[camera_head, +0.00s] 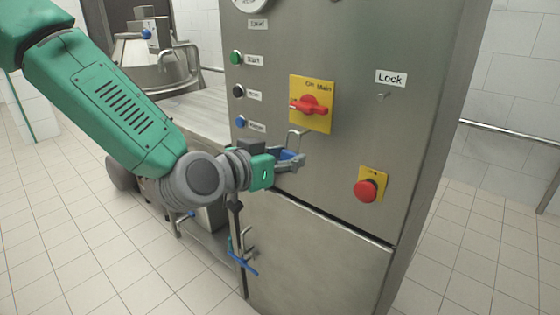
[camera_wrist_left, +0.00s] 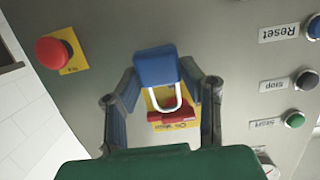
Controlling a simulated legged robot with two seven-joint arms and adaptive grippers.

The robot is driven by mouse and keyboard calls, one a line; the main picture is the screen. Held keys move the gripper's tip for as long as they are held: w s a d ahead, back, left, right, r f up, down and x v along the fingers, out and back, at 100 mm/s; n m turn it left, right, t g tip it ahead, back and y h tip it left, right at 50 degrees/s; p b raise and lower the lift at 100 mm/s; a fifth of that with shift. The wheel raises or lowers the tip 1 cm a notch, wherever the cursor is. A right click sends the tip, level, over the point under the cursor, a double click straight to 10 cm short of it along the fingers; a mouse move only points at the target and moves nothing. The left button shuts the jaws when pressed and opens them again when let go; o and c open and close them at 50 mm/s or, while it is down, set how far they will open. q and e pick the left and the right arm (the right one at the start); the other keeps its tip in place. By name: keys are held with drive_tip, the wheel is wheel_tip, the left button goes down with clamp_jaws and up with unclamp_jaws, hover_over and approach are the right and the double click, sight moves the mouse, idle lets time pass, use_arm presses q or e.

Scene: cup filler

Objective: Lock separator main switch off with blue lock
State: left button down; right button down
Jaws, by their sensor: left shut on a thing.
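My left gripper (camera_head: 290,158) is shut on the blue lock (camera_wrist_left: 155,66), just in front of the cabinet and below the main switch. The lock's silver shackle (camera_head: 297,138) points up towards the switch; I cannot tell if it touches anything. The main switch is a red handle (camera_head: 311,105) on a yellow plate (camera_head: 325,122) marked "On Main". Its handle lies roughly horizontal in the head view. In the wrist view the red handle (camera_wrist_left: 169,115) shows behind the shackle, partly covered by it. My right gripper is not in view.
The steel cabinet (camera_head: 350,150) has a peg (camera_head: 381,96) under the "Lock" label (camera_head: 391,78). A red emergency button (camera_head: 366,190) is at lower right. Green (camera_head: 236,58), black (camera_head: 238,90) and blue (camera_head: 240,121) buttons line the left edge. Tiled floor (camera_head: 70,250) is free.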

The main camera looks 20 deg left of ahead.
use_arm(q)
drive_tip(key=shift+w+a+f, duration=0.1)
drive_tip(key=shift+w+a, duration=0.1)
drive_tip(key=shift+w, duration=0.3)
drive_tip(key=shift+w+a+f, duration=0.1)
drive_tip(key=shift+w+a, duration=0.05)
drive_tip(key=shift+w, duration=0.35)
drive_tip(key=shift+w+d+b, duration=0.3)
drive_tip(key=shift+w+b, duration=0.05)
drive_tip(key=shift+w, duration=0.15)
drive_tip(key=shift+w+d+f, duration=0.2)
drive_tip(key=shift+w+d, duration=0.3)
drive_tip(key=shift+d, duration=0.05)
drive_tip(key=shift+w, duration=0.2)
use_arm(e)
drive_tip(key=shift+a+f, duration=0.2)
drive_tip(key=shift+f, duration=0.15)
use_arm(q)
drive_tip(key=shift+a+f, duration=0.1)
drive_tip(key=shift+a, duration=0.2)
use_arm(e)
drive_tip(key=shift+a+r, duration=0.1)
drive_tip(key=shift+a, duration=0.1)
use_arm(q)
drive_tip(key=shift+d, duration=0.2)
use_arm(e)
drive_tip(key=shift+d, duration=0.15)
